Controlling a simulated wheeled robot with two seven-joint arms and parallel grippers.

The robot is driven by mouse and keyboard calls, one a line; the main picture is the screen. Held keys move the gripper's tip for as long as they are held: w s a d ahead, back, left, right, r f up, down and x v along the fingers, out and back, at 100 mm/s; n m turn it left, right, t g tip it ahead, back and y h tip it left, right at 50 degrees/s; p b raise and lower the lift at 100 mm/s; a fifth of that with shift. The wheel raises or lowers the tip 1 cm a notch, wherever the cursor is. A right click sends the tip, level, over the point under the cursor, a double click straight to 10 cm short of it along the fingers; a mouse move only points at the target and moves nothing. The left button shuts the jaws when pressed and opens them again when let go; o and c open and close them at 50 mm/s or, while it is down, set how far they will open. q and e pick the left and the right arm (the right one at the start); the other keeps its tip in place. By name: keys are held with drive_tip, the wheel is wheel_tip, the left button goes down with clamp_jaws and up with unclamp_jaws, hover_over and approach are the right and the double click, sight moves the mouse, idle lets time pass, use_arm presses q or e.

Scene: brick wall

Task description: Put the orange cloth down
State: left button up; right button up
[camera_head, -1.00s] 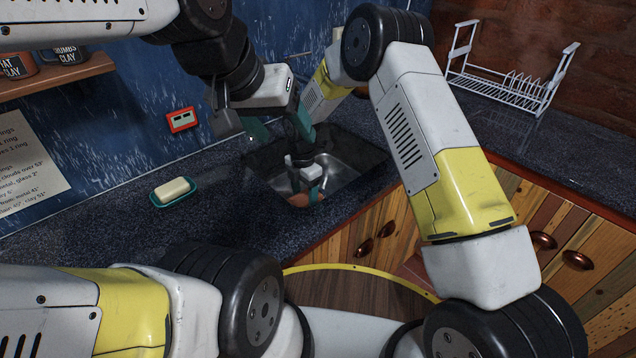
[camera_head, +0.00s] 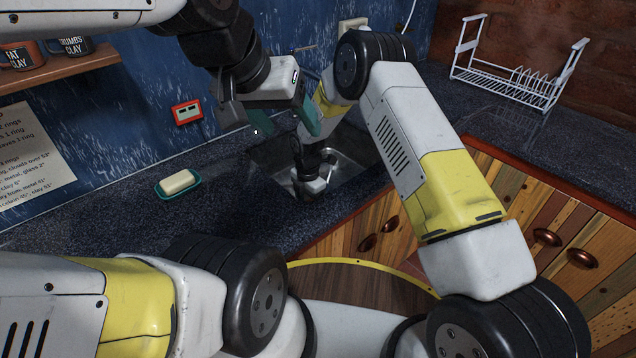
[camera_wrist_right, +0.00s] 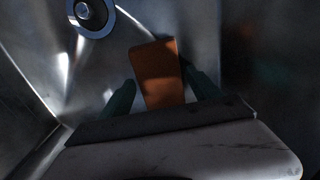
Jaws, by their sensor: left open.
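The orange cloth (camera_wrist_right: 158,75) shows in the right wrist view as a flat orange-brown piece between the two green fingers of my right gripper (camera_wrist_right: 160,82), low over the metal sink. Both fingertips are close to its side edges; I cannot tell whether they press on it. In the head view my right gripper (camera_head: 311,188) is down inside the sink (camera_head: 352,150), its fingers and the cloth hidden. My left gripper (camera_head: 286,122) is open and empty, above the counter at the sink's back left edge.
A soap bar (camera_head: 178,181) in a green dish stands on the dark counter (camera_head: 110,225), left of the sink. A white dish rack (camera_head: 515,80) stands at the back right. The drain (camera_wrist_right: 90,15) shows in the wrist view. The counter between soap and sink is clear.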

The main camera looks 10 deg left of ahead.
drive_tip(key=shift+o, duration=0.4)
drive_tip(key=shift+r, duration=0.3)
wheel_tip(320, 180, up, 12)
drive_tip(key=s+d+r+m+t+y, duration=0.1)
drive_tip(key=s+d+r+m, duration=0.1)
drive_tip(key=d+r+m, duration=0.7)
drive_tip(key=s+d+r+m+t, duration=0.1)
drive_tip(key=s+d+r+m, duration=0.15)
drive_tip(key=d+r, duration=0.85)
drive_tip(key=s+d+r+m+t, duration=0.1)
drive_tip(key=s+d+r+m, duration=0.2)
drive_tip(key=s+m, duration=0.2)
drive_tip(key=s+d+r+m+t, duration=0.1)
drive_tip(key=s+d+r+m, duration=0.3)
drive_tip(key=s+m, duration=0.2)
drive_tip(key=s+d+r+m+t+y, duration=0.1)
drive_tip(key=s+d+r+m, duration=0.3)
drive_tip(key=s, duration=0.4)
drive_tip(key=shift+s+m+t, duration=0.2)
drive_tip(key=shift+m+t, duration=0.4)
drive_tip(key=shift+m, duration=0.05)
drive_tip(key=shift+r, duration=0.1)
